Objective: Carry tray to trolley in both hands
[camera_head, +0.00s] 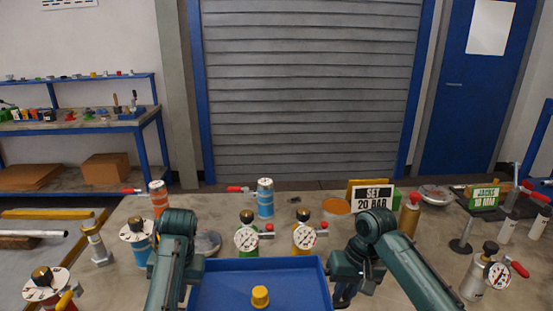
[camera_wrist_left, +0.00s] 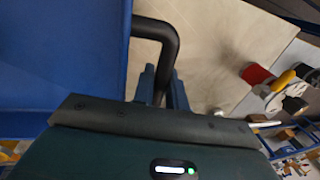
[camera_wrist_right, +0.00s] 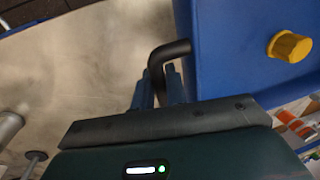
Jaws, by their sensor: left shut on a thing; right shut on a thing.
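The tray also shows in the left wrist view (camera_wrist_left: 65,60) and the right wrist view (camera_wrist_right: 230,70). My left gripper (camera_wrist_left: 163,88) is shut on the tray's black handle (camera_wrist_left: 160,35) on one side. My right gripper (camera_wrist_right: 158,88) is shut on the opposite black handle (camera_wrist_right: 168,52). The tray looks about level. I cannot make out a trolley in these frames.
The worktable (camera_head: 300,207) behind the tray carries several gauges, cylinders and valves. A "SET 20 BAR" sign (camera_head: 373,197) stands on it. A gauge with a red handle (camera_head: 497,275) is at right. A blue shelf bench (camera_head: 75,127) stands at back left.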

